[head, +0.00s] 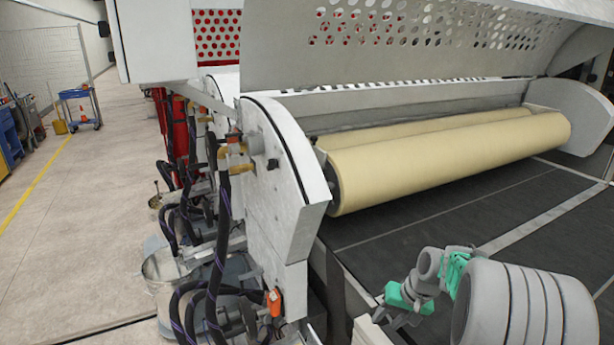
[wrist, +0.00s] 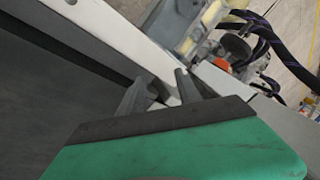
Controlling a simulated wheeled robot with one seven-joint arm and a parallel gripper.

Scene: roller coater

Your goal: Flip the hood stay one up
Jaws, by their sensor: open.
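I cannot tell for sure which part is the hood stay. A small orange handle-like part (head: 274,302) stands low on the near side of the machine, left of my arm in the head view. An orange part also shows at the right edge of the wrist view (wrist: 306,101). My gripper (wrist: 160,88) is open, with nothing seen between its fingers. It is over the near edge of the machine, apart from the orange part. The perforated hood (head: 400,45) is above the rollers.
Cream rollers (head: 450,160) lie across the coater behind a dark conveyor belt (head: 440,215). A white end plate (head: 285,165) stands at their left end. Dark hoses (head: 220,240) and a metal bucket (head: 165,270) crowd the machine's left side. The floor farther left is open.

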